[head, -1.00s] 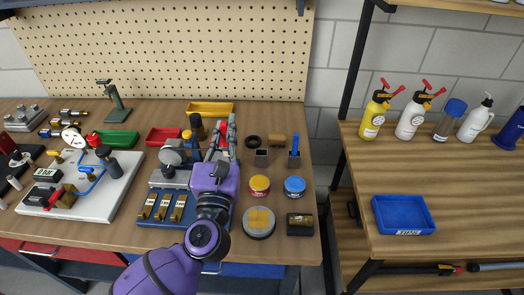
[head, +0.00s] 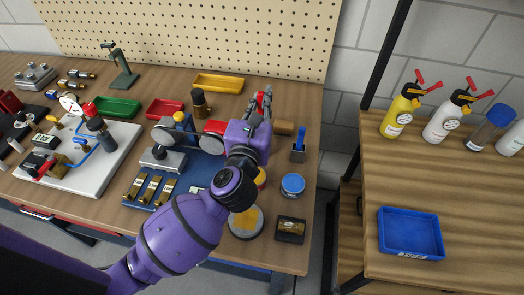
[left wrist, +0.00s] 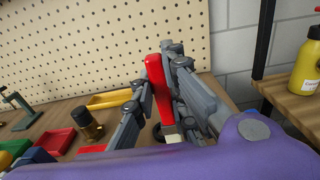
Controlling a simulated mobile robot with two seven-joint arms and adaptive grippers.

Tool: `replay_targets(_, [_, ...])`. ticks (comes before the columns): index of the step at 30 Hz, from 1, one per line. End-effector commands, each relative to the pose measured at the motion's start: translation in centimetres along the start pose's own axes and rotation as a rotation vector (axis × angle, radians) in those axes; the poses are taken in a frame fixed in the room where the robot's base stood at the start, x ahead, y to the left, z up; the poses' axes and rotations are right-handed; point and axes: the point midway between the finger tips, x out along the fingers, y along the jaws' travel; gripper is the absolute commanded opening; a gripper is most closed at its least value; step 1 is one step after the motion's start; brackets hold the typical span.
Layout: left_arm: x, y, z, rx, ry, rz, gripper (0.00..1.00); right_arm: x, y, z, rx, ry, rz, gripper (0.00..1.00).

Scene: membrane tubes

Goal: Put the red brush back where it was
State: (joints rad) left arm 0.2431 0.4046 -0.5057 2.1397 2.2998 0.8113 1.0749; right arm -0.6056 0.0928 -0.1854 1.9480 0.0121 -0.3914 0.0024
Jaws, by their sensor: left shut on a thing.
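The red brush (head: 261,100) is between the fingers of my left gripper (head: 260,108) above the bench. In the left wrist view its red handle (left wrist: 158,92) stands nearly upright, with a pale lower part (left wrist: 171,133); its lower end is hidden. My left gripper (left wrist: 152,95) is shut on the handle there. A blue brush (head: 301,133) stands in a small dark holder (head: 298,155) right of the gripper. The spot left of that holder is hidden behind my gripper. My right gripper is not in view.
A brown roll (head: 284,128) lies close to my gripper. A blue-lidded tin (head: 292,185), a round tin (head: 246,222) and a dark box (head: 290,230) stand nearer the front edge. A yellow tray (head: 218,83) lies behind, before the pegboard (head: 200,35).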

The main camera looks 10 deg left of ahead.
Motion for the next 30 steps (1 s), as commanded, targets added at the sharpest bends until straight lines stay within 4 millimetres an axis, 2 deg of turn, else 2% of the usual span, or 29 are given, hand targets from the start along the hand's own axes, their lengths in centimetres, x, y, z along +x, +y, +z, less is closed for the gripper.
replay_targets(3, [0.0, -0.1, 0.1, 0.000, -0.002, -0.001, 0.00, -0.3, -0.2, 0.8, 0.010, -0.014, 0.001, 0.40])
replay_targets(7, [0.0, 0.0, -0.4, 0.000, 0.000, 0.000, 0.00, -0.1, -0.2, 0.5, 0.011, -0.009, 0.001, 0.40])
replay_targets(12, [0.0, -0.1, -3.4, 0.002, 0.006, 0.000, 0.00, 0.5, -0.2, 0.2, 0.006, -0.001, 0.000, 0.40])
replay_targets(19, [0.0, -0.1, -5.8, 0.001, 0.002, 0.000, 0.00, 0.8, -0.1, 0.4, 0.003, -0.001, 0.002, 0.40])
replay_targets(24, [0.0, 0.0, -8.6, 0.001, 0.004, 0.001, 0.00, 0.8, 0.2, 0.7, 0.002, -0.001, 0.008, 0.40])
replay_targets(30, [0.0, -0.1, -9.6, 0.000, -0.001, 0.000, 0.00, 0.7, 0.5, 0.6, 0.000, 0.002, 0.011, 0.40])
